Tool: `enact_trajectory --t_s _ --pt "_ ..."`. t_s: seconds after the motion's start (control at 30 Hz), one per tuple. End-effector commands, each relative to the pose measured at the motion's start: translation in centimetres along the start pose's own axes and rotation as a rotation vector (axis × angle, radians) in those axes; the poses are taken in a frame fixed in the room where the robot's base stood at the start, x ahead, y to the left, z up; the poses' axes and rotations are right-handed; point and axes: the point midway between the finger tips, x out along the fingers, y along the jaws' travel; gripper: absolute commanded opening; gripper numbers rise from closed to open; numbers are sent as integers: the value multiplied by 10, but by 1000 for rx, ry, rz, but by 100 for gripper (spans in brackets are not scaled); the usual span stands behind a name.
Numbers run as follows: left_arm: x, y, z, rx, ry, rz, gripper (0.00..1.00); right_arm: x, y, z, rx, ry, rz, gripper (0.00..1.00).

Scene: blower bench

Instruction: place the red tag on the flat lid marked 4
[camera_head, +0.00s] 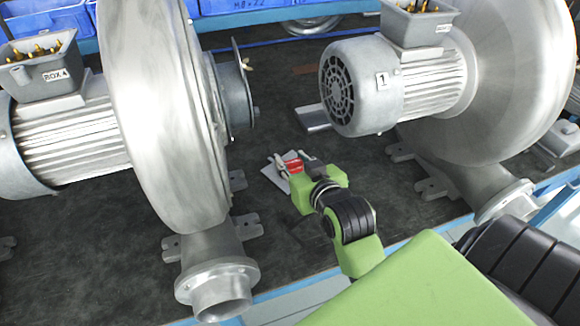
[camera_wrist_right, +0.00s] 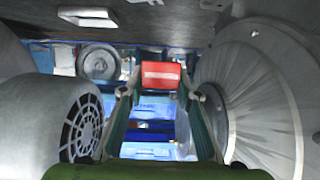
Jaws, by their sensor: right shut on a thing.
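My right gripper (camera_head: 286,163) is shut on the red tag (camera_head: 295,165), low over the bench between the two blowers. In the right wrist view the tag (camera_wrist_right: 160,74) sits between the fingertips, with a pale band across it. A flat light-grey plate (camera_head: 273,178) shows partly under the gripper; the gripper hides the rest of it. I cannot read a number on this plate, and I cannot tell whether the tag touches it. A box labelled BOX 4 (camera_head: 42,75) sits on the left blower's motor. My left gripper is not in view.
The left blower (camera_head: 160,110) and right blower (camera_head: 505,80) stand close on either side. Another flat plate (camera_head: 309,119) lies beside the motor marked 1 (camera_head: 350,85). Blue bins (camera_head: 240,6) line the back.

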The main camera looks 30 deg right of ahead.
Motion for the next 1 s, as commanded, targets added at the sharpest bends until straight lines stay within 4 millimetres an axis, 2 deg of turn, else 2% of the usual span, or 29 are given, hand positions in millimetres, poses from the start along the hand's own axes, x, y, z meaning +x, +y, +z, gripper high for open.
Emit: enact_trajectory --t_s 0.17,0.5,0.7,0.8,1.0 --pt "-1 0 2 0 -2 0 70 12 7 0 9 2 32 14" --pt "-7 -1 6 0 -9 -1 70 94 31 2 8 1 32 14" --pt "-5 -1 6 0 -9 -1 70 134 39 26 8 -1 31 14" --pt "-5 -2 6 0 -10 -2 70 146 42 33 8 -1 30 14" --pt "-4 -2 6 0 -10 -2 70 158 45 40 8 0 31 14"
